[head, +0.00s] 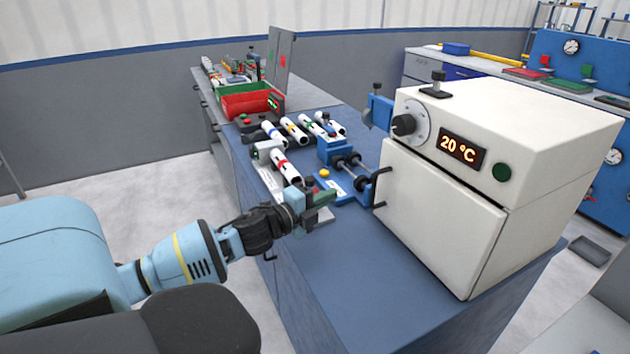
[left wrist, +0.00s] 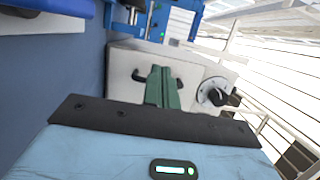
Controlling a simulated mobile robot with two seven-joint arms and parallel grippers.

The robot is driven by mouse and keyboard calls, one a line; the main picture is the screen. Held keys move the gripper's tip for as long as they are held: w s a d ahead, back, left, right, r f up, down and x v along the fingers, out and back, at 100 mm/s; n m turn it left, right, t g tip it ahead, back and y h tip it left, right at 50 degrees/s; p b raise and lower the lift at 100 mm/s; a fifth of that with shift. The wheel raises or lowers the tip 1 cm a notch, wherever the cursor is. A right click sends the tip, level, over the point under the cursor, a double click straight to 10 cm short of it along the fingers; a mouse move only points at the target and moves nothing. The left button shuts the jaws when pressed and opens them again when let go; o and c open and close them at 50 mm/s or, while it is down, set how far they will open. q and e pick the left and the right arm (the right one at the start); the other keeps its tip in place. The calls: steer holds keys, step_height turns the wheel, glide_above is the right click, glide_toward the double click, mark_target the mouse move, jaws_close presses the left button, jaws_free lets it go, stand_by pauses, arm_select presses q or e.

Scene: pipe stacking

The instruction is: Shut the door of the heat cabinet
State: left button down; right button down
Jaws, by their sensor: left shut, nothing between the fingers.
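The heat cabinet (head: 540,130) is a cream box on the blue bench, with a dial, a green button and a display reading 20 °C. Its door (head: 440,220) looks flush with the front in the head view; I see no clear gap. The black door handle (head: 378,188) is at the door's left edge. My left gripper (head: 328,196) has green fingers, shut and empty, left of the handle and apart from it. In the left wrist view the fingers (left wrist: 162,86) point at the cabinet front (left wrist: 122,72) and hide part of the handle. My right gripper is not in view.
A blue fixture (head: 335,150) with black rollers stands left of the cabinet. Several white pipes with coloured bands (head: 292,128) lie behind it, near a red and green bin (head: 248,102). The blue bench top (head: 370,265) in front of the cabinet is clear.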

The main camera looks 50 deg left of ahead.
arm_select(q)
steer(key=shift+s+a, duration=0.2)
steer(key=shift+s, duration=0.5)
steer(key=shift+s+a, duration=0.2)
steer(key=shift+s, duration=0.45)
